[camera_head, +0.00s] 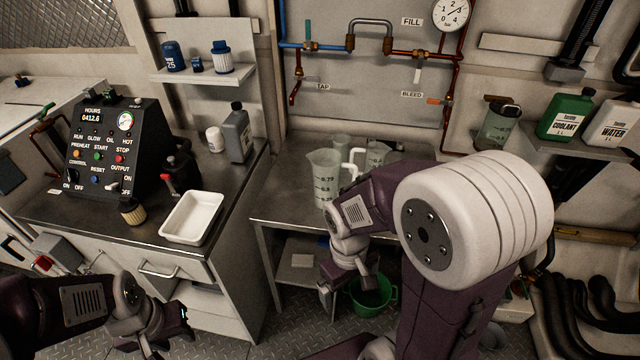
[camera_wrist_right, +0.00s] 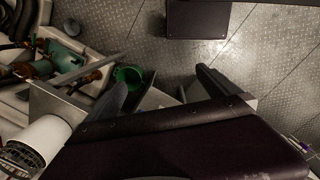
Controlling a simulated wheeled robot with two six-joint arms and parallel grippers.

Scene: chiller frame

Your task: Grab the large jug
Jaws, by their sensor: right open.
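The large clear jug (camera_head: 324,180) with measuring marks stands upright on the steel bench, its white handle on the right. My right gripper (camera_head: 346,290) is open and empty, below and in front of the bench top, apart from the large jug. In the right wrist view its fingers (camera_wrist_right: 165,90) are spread with nothing between them. My left gripper (camera_head: 172,328) is low at the left, in front of the cabinet; its opening is unclear.
The steel bench (camera_head: 275,205) has bare room left of the large jug. A green bucket (camera_head: 374,298) is below; it also shows in the right wrist view (camera_wrist_right: 130,76). A white tray (camera_head: 191,218) and control box (camera_head: 112,150) stand on the left cabinet. Pipes run behind.

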